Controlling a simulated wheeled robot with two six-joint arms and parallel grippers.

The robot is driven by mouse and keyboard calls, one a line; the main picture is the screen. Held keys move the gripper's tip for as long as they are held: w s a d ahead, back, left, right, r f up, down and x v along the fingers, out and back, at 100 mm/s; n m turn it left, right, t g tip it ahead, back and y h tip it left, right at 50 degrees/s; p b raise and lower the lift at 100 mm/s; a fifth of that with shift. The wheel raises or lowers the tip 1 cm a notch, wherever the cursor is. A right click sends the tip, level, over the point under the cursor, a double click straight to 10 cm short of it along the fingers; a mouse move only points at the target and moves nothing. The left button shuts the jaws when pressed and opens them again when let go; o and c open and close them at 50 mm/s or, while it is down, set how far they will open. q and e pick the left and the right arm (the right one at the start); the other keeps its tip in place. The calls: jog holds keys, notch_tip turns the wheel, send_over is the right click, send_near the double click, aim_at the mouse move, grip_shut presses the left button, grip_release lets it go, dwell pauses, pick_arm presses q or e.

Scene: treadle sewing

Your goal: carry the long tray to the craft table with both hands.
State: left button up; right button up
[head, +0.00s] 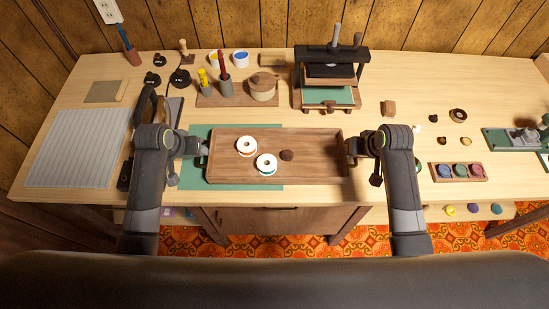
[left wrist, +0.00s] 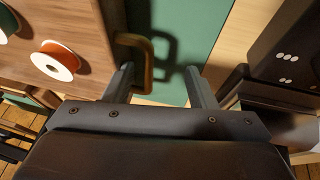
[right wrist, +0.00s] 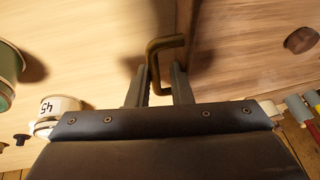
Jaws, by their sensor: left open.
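The long brown wooden tray (head: 320,160) lies flat on a green mat on the table. In it are two white-topped spools (head: 246,146) (head: 266,163) and a small dark brown lump (head: 286,155). My left gripper (head: 203,150) is at the tray's left end. In the left wrist view its fingers (left wrist: 160,80) are spread wide, with the brass handle (left wrist: 148,65) close to one finger. My right gripper (head: 351,150) is at the right end. In the right wrist view its fingers (right wrist: 162,78) are close together, one on each side of the other brass handle (right wrist: 165,43).
A black press (head: 330,75) and a wooden rack (head: 237,95) with pots stand behind the tray. A striped grey mat (head: 75,148) lies at left. A rack of coloured spools (head: 459,171) is at right. The tabletop between the tray and that rack has clear patches.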

jog(key=shift+a+r, duration=0.15)
jog(key=shift+a, duration=0.15)
pick_arm(q)
jog(key=v, duration=0.7)
jog(key=shift+r, duration=0.4)
jog(key=shift+s, duration=0.15)
pick_arm(e)
jog(key=o, duration=0.7)
jog(key=shift+d, duration=0.1)
pick_arm(q)
jog(key=shift+a, duration=0.1)
pick_arm(e)
jog(key=v, duration=1.2)
jog(key=shift+d, duration=0.1)
